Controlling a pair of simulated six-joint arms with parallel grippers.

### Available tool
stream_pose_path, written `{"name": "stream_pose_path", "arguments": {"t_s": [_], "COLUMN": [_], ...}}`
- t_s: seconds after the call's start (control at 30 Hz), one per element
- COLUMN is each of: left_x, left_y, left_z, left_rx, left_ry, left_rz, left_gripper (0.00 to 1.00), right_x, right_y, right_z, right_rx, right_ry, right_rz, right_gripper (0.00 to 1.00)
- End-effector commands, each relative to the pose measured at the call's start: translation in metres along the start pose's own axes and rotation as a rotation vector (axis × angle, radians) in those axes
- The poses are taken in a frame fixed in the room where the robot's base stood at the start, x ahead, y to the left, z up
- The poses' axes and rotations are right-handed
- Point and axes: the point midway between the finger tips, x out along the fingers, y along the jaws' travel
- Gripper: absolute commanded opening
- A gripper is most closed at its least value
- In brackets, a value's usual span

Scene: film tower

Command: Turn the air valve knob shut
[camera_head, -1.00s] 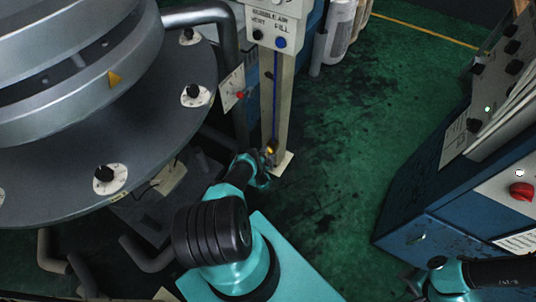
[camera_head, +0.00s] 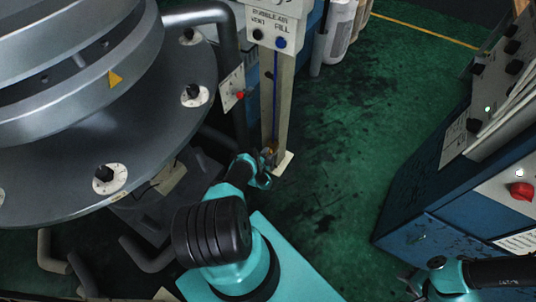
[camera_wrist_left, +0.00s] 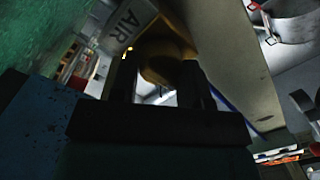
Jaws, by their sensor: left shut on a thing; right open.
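The air valve knob is a small brass piece (camera_head: 271,147) low on the pale post, partly hidden by my left gripper (camera_head: 266,160). In the left wrist view the brass knob (camera_wrist_left: 165,58) is large and dim between the dark fingers. My left gripper (camera_wrist_left: 160,90) is shut on it. A plate lettered AIR (camera_wrist_left: 128,22) is beside the knob. My right gripper (camera_head: 412,281) is open and empty at the bottom right, far from the valve.
The pale post (camera_head: 283,100) carries a box with VENT and FILL knobs (camera_head: 270,35) above the valve. A round grey machine table (camera_head: 60,185) with black knobs fills the left. A blue cabinet (camera_head: 400,215) stands at right. Green floor (camera_head: 340,150) between is clear.

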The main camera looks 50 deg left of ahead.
Motion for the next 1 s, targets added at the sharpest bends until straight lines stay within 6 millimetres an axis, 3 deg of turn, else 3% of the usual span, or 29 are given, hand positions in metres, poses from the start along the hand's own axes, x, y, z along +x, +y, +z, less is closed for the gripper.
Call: {"name": "stream_pose_path", "arguments": {"t_s": [0.37,1.0], "left_x": [0.0004,0.0004], "left_y": [-0.0007,-0.0022], "left_z": [0.0001,0.0003], "left_rx": [-0.171,-0.753], "left_ry": [-0.006,-0.028], "left_rz": [0.01,0.044], "left_gripper": [0.19,0.19], "right_x": [0.0,0.0], "right_y": [0.0,0.0], "right_z": [0.0,0.0], "right_rx": [0.0,0.0], "right_ry": [0.0,0.0], "right_rz": [0.0,0.0], "right_gripper": [0.43,0.43]}}
